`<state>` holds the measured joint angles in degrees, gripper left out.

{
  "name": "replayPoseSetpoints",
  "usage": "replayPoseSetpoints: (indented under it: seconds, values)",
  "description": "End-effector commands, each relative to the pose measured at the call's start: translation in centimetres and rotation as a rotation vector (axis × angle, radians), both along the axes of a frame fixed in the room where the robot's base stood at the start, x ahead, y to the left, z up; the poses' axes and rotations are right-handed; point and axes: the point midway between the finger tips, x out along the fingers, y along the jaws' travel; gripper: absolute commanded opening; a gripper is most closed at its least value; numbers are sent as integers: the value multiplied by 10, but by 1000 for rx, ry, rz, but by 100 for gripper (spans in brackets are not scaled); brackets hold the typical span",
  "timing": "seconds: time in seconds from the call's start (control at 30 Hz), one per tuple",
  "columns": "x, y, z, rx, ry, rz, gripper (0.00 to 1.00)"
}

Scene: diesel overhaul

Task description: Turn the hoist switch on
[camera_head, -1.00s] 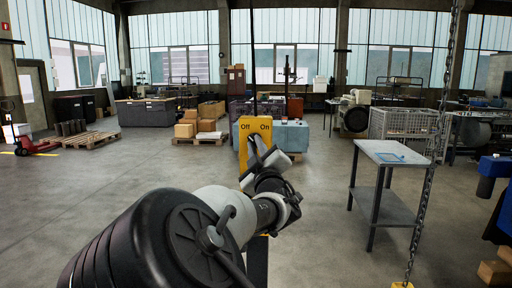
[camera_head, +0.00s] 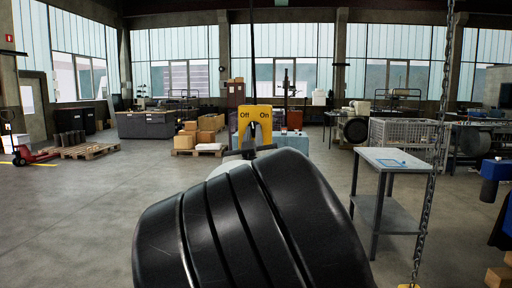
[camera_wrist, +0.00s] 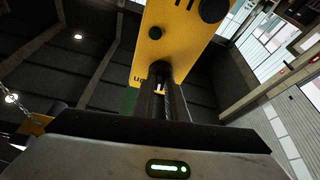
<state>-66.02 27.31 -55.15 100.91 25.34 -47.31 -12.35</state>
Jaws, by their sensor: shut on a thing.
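The yellow hoist switch box (camera_head: 255,115) hangs at the centre of the head view, with "Off" at left and "On" at right. In the wrist view the yellow box (camera_wrist: 175,42) fills the upper middle, tilted, with a dark round part at its top. My gripper (camera_wrist: 164,88) reaches up to the box's lower part, its dark fingers close together on the dark switch lever. The lever is mostly hidden by the fingers, so its exact position is unclear. In the head view my black arm link covers most of the gripper.
A hanging chain (camera_head: 440,120) runs down at the right. A grey metal table (camera_head: 394,160) stands right of the switch. Pallets with boxes (camera_head: 200,132) and a wire crate (camera_head: 402,133) stand farther back.

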Motion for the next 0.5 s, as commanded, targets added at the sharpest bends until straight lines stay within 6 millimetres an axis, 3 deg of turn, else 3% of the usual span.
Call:
replayPoseSetpoints:
  seconds: [0.5]
  values:
    - [1,5,0,493,-17,0,0]
